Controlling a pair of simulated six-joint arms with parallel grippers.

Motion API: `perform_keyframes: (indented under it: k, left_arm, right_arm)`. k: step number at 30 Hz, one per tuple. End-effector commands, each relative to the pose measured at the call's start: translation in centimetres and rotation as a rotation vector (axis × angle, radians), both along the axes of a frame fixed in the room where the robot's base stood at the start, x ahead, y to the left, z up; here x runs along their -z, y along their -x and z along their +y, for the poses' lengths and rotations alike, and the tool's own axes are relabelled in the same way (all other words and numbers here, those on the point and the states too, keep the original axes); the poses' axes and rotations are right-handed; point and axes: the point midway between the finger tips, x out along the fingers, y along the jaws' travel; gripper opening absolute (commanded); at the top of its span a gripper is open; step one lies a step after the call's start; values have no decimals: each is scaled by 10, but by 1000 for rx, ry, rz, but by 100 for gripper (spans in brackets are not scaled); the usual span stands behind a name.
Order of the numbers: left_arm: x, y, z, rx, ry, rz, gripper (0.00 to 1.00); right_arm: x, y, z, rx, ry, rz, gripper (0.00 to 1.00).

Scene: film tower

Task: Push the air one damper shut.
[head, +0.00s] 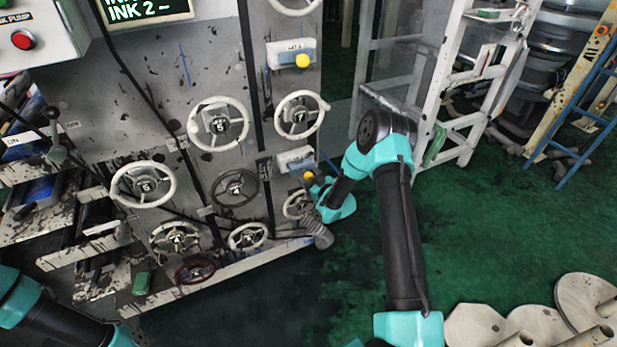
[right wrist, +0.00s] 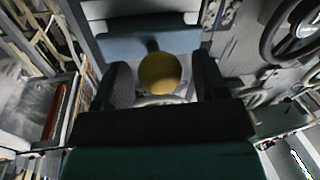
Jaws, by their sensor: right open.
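Two dampers with yellow knobs are on the grey panel in the head view: an upper one (head: 303,61) and a lower one (head: 308,176). I cannot read their labels surely. My right gripper (head: 312,193) is at the lower damper, partly hidden by its own wrist. In the right wrist view, the open right gripper (right wrist: 157,85) has a yellow knob (right wrist: 158,73) showing between its two fingers. The knob sits in front of a pale blue-grey housing (right wrist: 150,40). I cannot tell whether a finger touches it. My left arm shows at the lower left; its gripper is out of frame.
Several handwheels surround the dampers, including a white one (head: 300,114) above the lower knob and a dark one (head: 234,188) to its left. A white ladder frame (head: 455,85) stands right of the panel. Green floor (head: 480,220) is open to the right; round plates (head: 585,292) lie lower right.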

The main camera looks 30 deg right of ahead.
Motion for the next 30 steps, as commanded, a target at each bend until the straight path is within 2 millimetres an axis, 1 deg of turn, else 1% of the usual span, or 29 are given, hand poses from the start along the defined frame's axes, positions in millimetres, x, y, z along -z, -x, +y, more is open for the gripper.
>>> perform_keyframes:
  k: [4, 12, 30]
  left_arm:
    - [0, 0, 0, 0, 0, 0, 0]
    - [0, 0, 0, 0, 0, 0, 0]
    - [0, 0, 0, 0, 0, 0, 0]
  right_arm:
    - [0, -7, 1, -1, -1, 1, 65]
    - [0, -8, 1, -1, 0, 1, 64]
    - [0, -8, 1, -1, 0, 0, 7]
